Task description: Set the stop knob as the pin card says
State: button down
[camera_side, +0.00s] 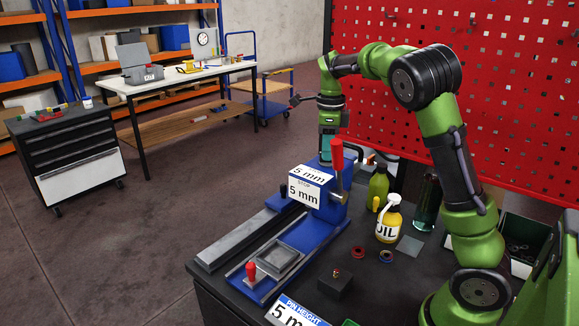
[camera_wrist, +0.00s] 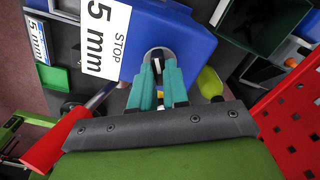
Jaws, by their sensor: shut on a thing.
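The blue stop block (camera_side: 328,208) stands on the bench with white labels (camera_side: 304,190) reading "STOP 5 mm". In the wrist view the stop label (camera_wrist: 103,38) also reads 5 mm. The pin card (camera_side: 297,312), headed "PIN HEIGHT", reads 5 mm; its lower edge is cut off in the side view. It also shows in the wrist view (camera_wrist: 38,38). The stop knob (camera_wrist: 158,54) is dark with a white mark, on the blue block's face. My gripper (camera_wrist: 160,73) has its teal fingers shut on the knob. In the side view the block hides the fingertips.
A red-handled lever (camera_side: 337,165) rises beside the block, close to my gripper. A yellow oil bottle (camera_side: 389,220) and a green bottle (camera_side: 378,185) stand to the right. A red pegboard (camera_side: 480,90) stands behind. A small dark block (camera_side: 336,283) sits in front.

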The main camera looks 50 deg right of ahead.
jog(key=c, duration=1.1)
grip_release()
jog(key=shift+r, duration=8.45)
